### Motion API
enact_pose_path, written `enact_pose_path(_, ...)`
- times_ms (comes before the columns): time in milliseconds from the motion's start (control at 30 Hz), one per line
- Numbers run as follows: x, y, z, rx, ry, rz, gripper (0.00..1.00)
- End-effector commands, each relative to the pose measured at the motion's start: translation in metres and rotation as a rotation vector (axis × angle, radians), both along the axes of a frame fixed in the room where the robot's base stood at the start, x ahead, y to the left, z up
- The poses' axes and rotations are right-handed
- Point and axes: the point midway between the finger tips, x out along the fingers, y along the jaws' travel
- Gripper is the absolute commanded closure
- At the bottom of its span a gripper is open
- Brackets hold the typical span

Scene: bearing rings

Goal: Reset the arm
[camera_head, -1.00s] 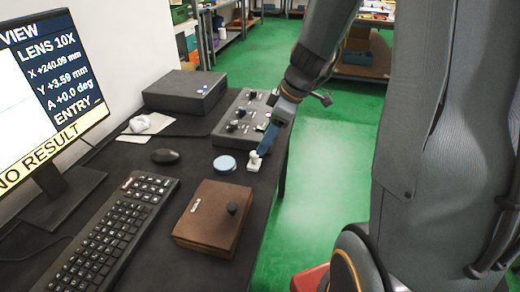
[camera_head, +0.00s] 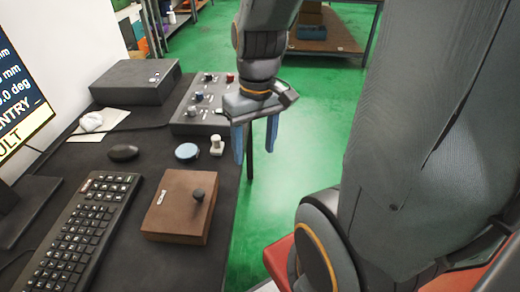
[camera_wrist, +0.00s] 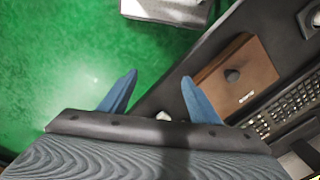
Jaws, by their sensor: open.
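My gripper (camera_head: 255,145) is open and empty, with its two blue fingers pointing down beside the right edge of the dark desk (camera_head: 222,215). In the wrist view, the fingers of my gripper (camera_wrist: 157,88) are spread apart with nothing between them. A small white knob-shaped piece (camera_head: 217,146) stands on the desk, left of the fingers and apart from them. In the wrist view the white piece (camera_wrist: 163,116) shows partly, behind the gripper's edge.
On the desk are a brown box with a black knob (camera_head: 178,208), a blue-lidded disc (camera_head: 187,151), a control panel (camera_head: 205,110), a mouse (camera_head: 123,153), a keyboard (camera_head: 85,235) and a dark grey box (camera_head: 135,82). A monitor (camera_head: 22,90) stands left. Green floor (camera_head: 315,120) lies open to the right.

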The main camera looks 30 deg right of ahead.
Motion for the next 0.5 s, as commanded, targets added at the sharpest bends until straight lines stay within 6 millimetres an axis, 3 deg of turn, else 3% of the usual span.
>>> enact_pose_path(200, -0.017, -0.005, -0.001, -0.044, 0.015, -0.138, 0.43)
enact_pose_path(500, -0.018, -0.005, -0.001, -0.047, 0.015, -0.153, 0.43)
